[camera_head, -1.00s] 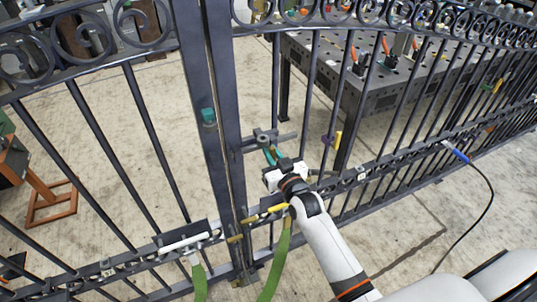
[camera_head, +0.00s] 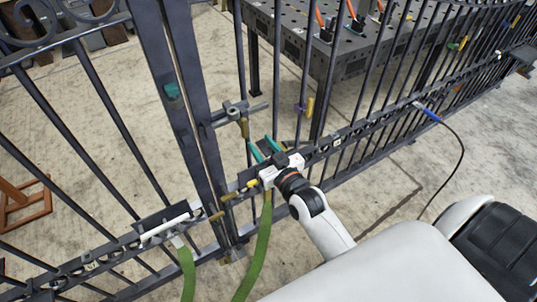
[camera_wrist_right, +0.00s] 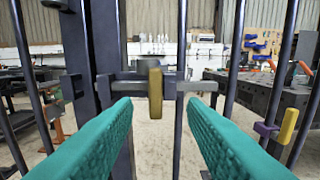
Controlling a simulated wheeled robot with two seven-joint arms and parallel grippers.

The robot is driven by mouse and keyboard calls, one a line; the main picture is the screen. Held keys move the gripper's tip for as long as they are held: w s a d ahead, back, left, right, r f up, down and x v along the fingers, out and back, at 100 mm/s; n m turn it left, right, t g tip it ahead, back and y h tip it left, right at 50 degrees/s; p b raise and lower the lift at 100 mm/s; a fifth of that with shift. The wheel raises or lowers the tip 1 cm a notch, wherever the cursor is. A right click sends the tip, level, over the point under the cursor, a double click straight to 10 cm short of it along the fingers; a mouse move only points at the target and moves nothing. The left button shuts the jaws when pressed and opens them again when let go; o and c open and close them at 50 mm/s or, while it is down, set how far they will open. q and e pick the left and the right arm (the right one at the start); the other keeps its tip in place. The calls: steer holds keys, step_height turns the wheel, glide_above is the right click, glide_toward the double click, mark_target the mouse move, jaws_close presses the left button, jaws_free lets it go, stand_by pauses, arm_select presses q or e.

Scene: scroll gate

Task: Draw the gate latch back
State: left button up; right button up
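The latch (camera_head: 236,110) is a dark horizontal bolt in a bracket on the gate's upright, right of the tall double post (camera_head: 176,100). A yellow-brown handle (camera_head: 244,128) hangs from it. In the right wrist view the handle (camera_wrist_right: 155,92) stands upright in front of the bolt (camera_wrist_right: 200,86), with the bolt's left part reaching toward the post. My right gripper (camera_head: 263,147) is open, with two teal fingers well apart. Its tips are below and slightly right of the handle in the head view. In the wrist view the handle shows between the fingers, apart from both. My left gripper is not in view.
A lower rail (camera_head: 350,132) crosses the gate close to my right gripper. A white bar (camera_head: 165,222) and green straps (camera_head: 262,240) are on the lower left. A perforated metal table (camera_head: 330,55) stands behind the bars. A yellow tag (camera_wrist_right: 288,126) hangs right of my gripper.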

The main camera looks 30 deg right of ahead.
steer(key=shift+s+d, duration=0.15)
steer(key=shift+s, duration=1.3)
steer(key=shift+f, duration=0.1)
steer(key=s+a+f+g, duration=0.1)
steer(key=s+f+g, duration=0.2)
steer(key=f, duration=0.8)
steer(key=s+a+f+g, duration=0.1)
steer(key=s+f+g, duration=0.25)
steer(key=f, duration=0.75)
steer(key=s+f+g, duration=0.2)
steer(key=s+f, duration=0.2)
steer(key=f, duration=0.7)
steer(key=s+f+g, duration=0.2)
steer(key=s+f, duration=0.4)
steer(key=s, duration=0.3)
steer(key=s+f+n+g, duration=0.1)
steer(key=s+f+g, duration=0.2)
steer(key=s+f, duration=0.3)
steer(key=s+d+f+n+g, duration=0.1)
steer(key=s+f+g, duration=0.2)
steer(key=s, duration=1)
step_height(320, 180, down, 3)
steer(key=shift+s+h, duration=0.25)
steer(key=shift+h, duration=0.05)
